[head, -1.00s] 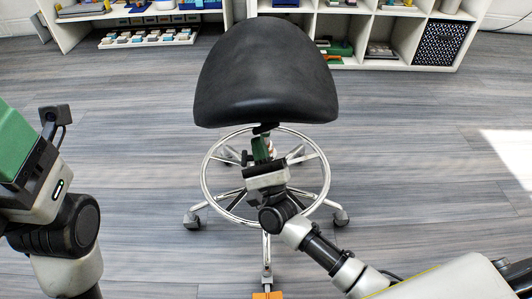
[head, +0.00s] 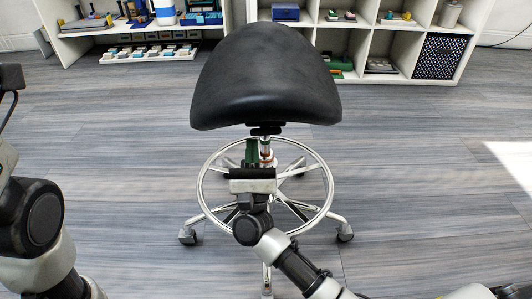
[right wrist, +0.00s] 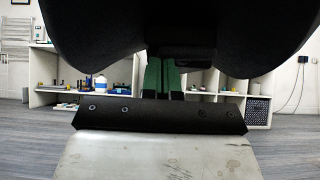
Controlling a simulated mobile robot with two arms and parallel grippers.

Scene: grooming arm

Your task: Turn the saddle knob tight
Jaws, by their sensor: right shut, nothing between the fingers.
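The black saddle seat (head: 266,78) stands on a chrome column (head: 266,147) in the middle of the head view. Its dark underside (right wrist: 75,40) fills the top of the right wrist view. A dark mechanism (right wrist: 185,59) sits under the seat; I cannot clearly make out a knob. My right gripper (head: 251,152) is below the seat's front edge, just left of the column. Its green fingers (right wrist: 163,76) are together and empty, pointing under the seat. I cannot tell whether they touch anything. My left gripper is outside the view; only part of its arm shows at the left.
A chrome foot ring (head: 204,205) and casters (head: 345,233) surround the column below my right gripper. A white shelf unit (head: 395,76) with small items stands behind the stool. The grey floor is clear on both sides.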

